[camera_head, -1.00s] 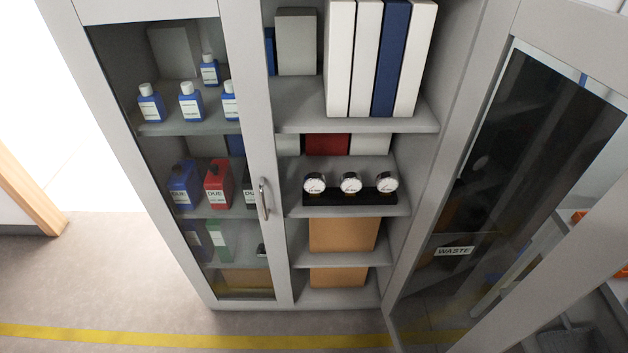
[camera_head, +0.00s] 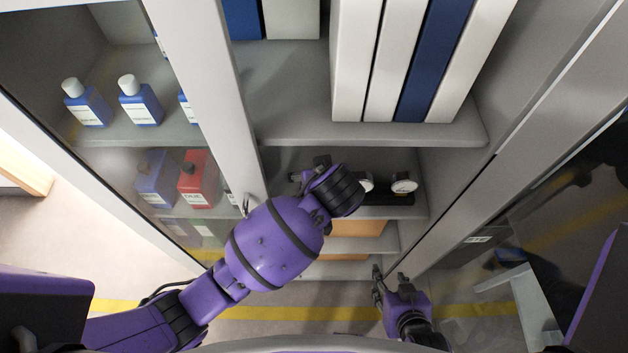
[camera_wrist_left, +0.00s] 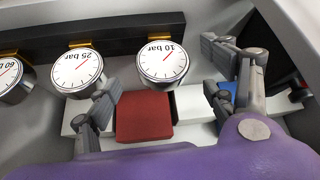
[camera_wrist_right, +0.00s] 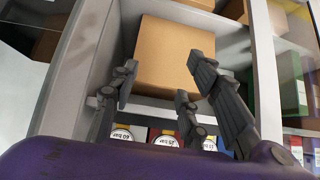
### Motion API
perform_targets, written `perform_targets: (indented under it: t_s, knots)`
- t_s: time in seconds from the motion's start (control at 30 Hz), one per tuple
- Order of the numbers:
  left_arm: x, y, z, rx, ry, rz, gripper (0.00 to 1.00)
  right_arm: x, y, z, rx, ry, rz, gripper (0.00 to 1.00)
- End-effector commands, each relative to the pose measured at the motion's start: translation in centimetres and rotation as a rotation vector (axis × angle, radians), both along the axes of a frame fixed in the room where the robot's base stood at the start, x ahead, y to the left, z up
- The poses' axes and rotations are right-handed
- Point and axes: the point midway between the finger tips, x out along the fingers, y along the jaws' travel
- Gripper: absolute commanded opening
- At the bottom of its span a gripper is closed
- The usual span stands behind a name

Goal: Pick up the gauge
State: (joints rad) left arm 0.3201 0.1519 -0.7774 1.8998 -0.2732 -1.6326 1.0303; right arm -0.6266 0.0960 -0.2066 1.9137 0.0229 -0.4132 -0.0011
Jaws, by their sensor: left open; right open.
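Three round white-faced gauges stand in a row on a black rack (camera_wrist_left: 120,32) on a cabinet shelf. The left wrist view shows the 10 bar gauge (camera_wrist_left: 163,62), the 25 bar gauge (camera_wrist_left: 77,70) and part of the 60 bar gauge (camera_wrist_left: 10,78). My left gripper (camera_head: 312,174) is open at the rack's left end, with its fingers either side of the 10 bar gauge and nothing held. In the head view my left arm hides that gauge and part of the middle one; the right-hand gauge (camera_head: 404,184) is clear. My right gripper (camera_head: 390,285) is open and empty, low before the cabinet.
White and blue binders (camera_head: 390,60) stand on the shelf above. A red box (camera_wrist_left: 143,116) shows near the gauges. A brown box (camera_wrist_right: 172,55) sits on a shelf before my right gripper. The glazed left door (camera_head: 130,150) is shut; the right one stands open.

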Motion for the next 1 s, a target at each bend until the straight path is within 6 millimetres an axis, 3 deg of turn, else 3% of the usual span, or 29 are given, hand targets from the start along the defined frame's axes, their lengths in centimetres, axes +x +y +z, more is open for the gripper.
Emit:
perform_targets:
  t_s: [0.3,0.6,1.0]
  knots:
    - [2.7,0.6,-3.2,0.002,-0.005,-0.001,0.76,1.9,-0.4,1.6,-0.005,-0.045,0.0,0.42]
    - [3.0,0.6,-3.8,-0.001,-0.002,-0.001,0.76,1.8,-0.1,1.5,-0.001,-0.042,0.002,0.42]
    - [2.9,0.6,-3.8,-0.002,-0.002,-0.002,0.25,1.5,0.1,1.3,0.002,-0.035,0.002,0.42]
